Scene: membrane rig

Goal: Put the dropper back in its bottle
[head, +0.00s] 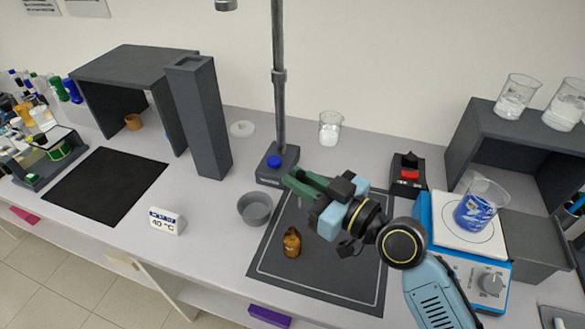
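A small amber bottle (292,243) stands upright on the dark mat (335,281) with a pale outline. I cannot make out a dropper in it or elsewhere. My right gripper (293,180) is above the mat's back part, behind the bottle in the picture, with its green fingers pointing left. The fingers look close together, but I cannot tell whether they are shut or hold something thin. My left gripper is not in view.
A grey bowl (255,208) sits left of the mat. A stand with a tall pole (279,100) rises behind it. A hotplate (463,235) bearing a beaker of blue liquid (475,213) is at the right. The bench left of the bowl has free room around a temperature sign (167,222).

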